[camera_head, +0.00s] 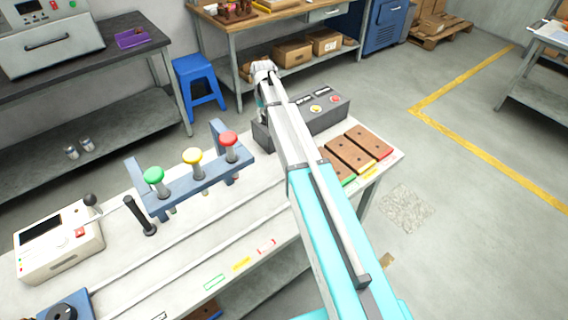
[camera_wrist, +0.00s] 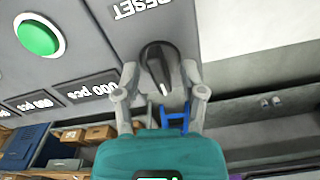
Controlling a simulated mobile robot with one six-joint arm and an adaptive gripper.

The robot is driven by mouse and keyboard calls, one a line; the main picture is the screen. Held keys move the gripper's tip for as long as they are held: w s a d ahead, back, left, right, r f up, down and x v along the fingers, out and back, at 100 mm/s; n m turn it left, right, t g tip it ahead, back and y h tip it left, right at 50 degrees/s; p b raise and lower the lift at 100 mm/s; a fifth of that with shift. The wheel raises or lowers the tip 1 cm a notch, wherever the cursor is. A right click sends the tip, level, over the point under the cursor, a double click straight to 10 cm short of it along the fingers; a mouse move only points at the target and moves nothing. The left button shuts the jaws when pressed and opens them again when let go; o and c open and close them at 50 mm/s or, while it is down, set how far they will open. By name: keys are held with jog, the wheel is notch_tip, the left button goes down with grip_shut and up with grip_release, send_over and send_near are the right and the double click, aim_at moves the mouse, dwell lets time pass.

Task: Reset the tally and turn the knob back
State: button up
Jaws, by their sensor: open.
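The black knob (camera_wrist: 155,62) sits on a grey panel (camera_wrist: 70,60) in the wrist view, its white pointer mark facing the lower edge. My gripper (camera_wrist: 160,78) is open, with one finger on each side of the knob; I cannot tell whether they touch it. An upside-down RESET label (camera_wrist: 142,8) is above the knob. A label with zeros and "pcs" (camera_wrist: 88,87) is left of it. A green button (camera_wrist: 38,36) is at the upper left. In the head view my arm covers part of the grey control box (camera_head: 322,118), and the knob is hidden.
The bench (camera_head: 200,255) holds a blue rack (camera_head: 185,198) with green, yellow and red knobs. A white device (camera_head: 60,245) is at left. Brown blocks (camera_head: 350,150) lie right of my arm. A blue stool (camera_head: 198,85) stands behind the bench.

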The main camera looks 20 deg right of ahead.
aim_at(265, 116)
jog(key=m, duration=0.4)
jog(key=shift+m, duration=0.4)
notch_tip(265, 116, up, 14)
jog(key=p, duration=1.4)
jog(key=s+f+n+b, duration=0.1)
jog(key=s+f+b, duration=0.2)
jog(key=s, duration=0.7)
jog(key=s+a+f+n+b, duration=0.1)
jog(key=s+f+b, duration=0.2)
jog(key=s, duration=0.6)
jog(key=s+f+n+b, duration=0.1)
jog(key=s+f+b, duration=0.2)
jog(key=s, duration=0.7)
jog(key=shift+s+a, duration=0.2)
jog(key=shift+s, duration=0.15)
jog(key=shift+s+a, duration=0.15)
jog(key=shift+s, duration=0.35)
